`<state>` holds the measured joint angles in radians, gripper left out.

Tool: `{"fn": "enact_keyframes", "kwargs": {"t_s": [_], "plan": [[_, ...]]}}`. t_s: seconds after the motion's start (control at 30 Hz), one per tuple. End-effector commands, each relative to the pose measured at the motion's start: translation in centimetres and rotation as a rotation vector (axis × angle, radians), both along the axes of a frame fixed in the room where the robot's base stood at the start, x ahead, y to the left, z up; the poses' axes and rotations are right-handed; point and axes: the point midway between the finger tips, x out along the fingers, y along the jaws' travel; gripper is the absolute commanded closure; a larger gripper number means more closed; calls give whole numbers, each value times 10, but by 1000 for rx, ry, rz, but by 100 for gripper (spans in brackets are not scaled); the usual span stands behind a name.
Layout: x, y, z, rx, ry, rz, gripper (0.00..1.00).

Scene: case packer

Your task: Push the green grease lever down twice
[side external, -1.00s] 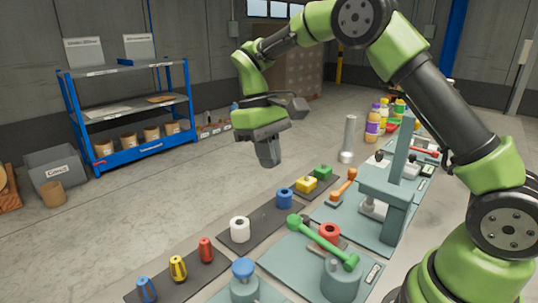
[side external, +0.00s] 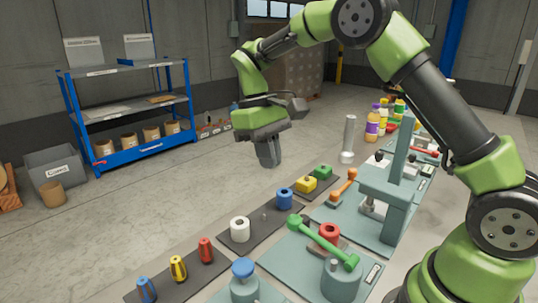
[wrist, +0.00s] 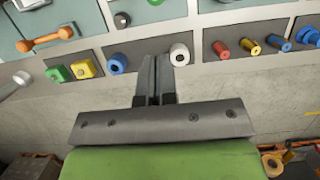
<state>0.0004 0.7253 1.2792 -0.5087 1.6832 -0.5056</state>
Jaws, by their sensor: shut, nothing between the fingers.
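The green grease lever (side external: 322,242) is a bar with a round green knob at its raised end. It slopes down towards the right to its pivot on a grey-teal cylinder (side external: 341,282) on the near part of the bench. In the wrist view a bit of green, probably the lever's knob (wrist: 155,2), shows at the top edge; the rest is out of frame. My gripper (side external: 269,163) is shut and empty, fingers pointing down. It hangs in the air above and beyond the lever, clear of it. Its fingers also show in the wrist view (wrist: 156,62).
A red ring (side external: 330,232) lies close beside the lever, and a blue-topped post (side external: 243,268) stands left of it. A white roll (side external: 240,229), blue spool (side external: 284,198) and yellow block (side external: 306,184) line the dark mat. An orange lever (side external: 343,187) is farther back.

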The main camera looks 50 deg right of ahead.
Motion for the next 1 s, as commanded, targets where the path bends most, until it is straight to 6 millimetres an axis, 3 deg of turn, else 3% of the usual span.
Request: {"fn": "enact_keyframes", "kwargs": {"t_s": [0.43, 0.57, 0.77, 1.0], "plan": [[-1, 0, 0, 5, 1, -4, 100], [-11, -2, 0, 69, 13, -49, 100], [-47, -1, 3, 326, 23, -276, 100], [-80, 4, 15, 620, -61, -697, 100]]}}
